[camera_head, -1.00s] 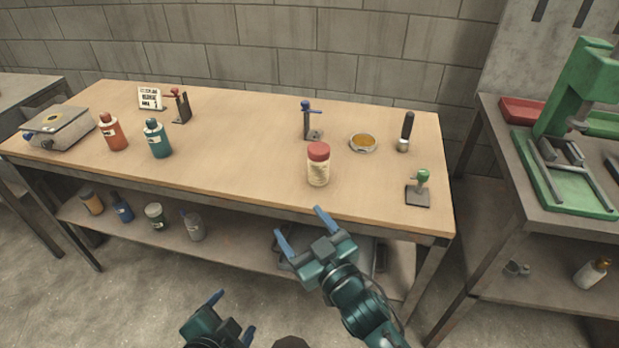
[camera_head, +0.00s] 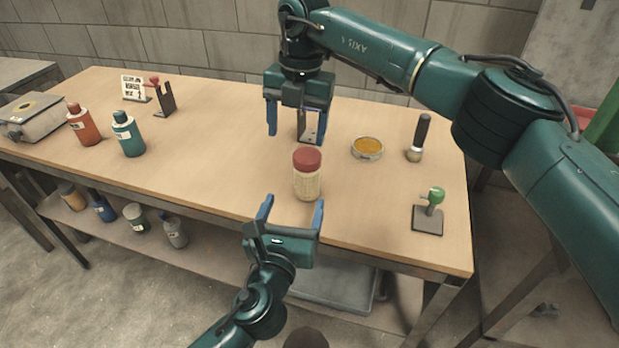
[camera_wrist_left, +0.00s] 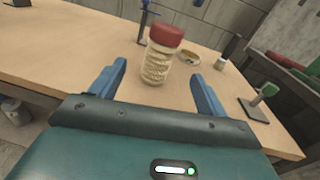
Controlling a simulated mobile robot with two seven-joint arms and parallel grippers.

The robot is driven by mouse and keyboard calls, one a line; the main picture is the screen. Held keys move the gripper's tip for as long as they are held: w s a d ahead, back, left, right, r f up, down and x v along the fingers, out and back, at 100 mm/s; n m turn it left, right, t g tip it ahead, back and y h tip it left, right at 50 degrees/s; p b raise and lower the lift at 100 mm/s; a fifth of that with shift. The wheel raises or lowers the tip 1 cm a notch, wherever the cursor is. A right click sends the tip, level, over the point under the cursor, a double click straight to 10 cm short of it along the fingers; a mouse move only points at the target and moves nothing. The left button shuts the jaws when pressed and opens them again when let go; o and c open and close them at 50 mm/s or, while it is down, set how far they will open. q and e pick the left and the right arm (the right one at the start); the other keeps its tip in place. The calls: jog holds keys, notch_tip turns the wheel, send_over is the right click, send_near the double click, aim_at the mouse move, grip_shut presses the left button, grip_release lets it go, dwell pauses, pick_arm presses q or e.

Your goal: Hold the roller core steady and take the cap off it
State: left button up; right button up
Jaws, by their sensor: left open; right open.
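The roller core (camera_head: 307,184) is a pale mesh-patterned cylinder standing upright near the table's front edge. Its red cap (camera_head: 307,159) sits on top. In the left wrist view the core (camera_wrist_left: 157,66) stands ahead, between the finger lines, with the cap (camera_wrist_left: 166,36) on it. My left gripper (camera_head: 293,213) is open and empty, just in front of the core at the table's front edge, pointing at it. My right gripper (camera_head: 295,132) is open, pointing down above the table, behind and above the cap. It hides most of a dark stand behind it.
A dish of amber stuff (camera_head: 367,149), a dark-handled brush (camera_head: 419,138) and a green-knobbed stamp (camera_head: 431,212) stand to the right. Orange (camera_head: 84,126) and teal (camera_head: 128,135) bottles stand left. The tabletop (camera_head: 215,160) between the bottles and core is clear.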

aim_at(309, 162)
jog(key=shift+w+d+r+h, duration=0.4)
jog(key=shift+d+r, duration=0.2)
jog(key=shift+d, duration=0.15)
jog(key=shift+w+d+r+m, duration=0.1)
jog(key=shift+d+r+m, duration=0.1)
jog(key=shift+m, duration=0.1)
pick_arm(q)
jog(key=shift+m, duration=0.4)
jog(key=x, duration=1.3)
jog(key=shift+w+d+r, duration=0.15)
jog(key=shift+w+r, duration=0.1)
jog(key=c, duration=1.6)
grip_shut()
pick_arm(e)
jog(key=m, duration=0.4)
jog(key=shift+f, duration=0.2)
jog(key=shift+m, duration=0.3)
notch_tip(309, 162, down, 8)
jog(key=shift+r, duration=0.15)
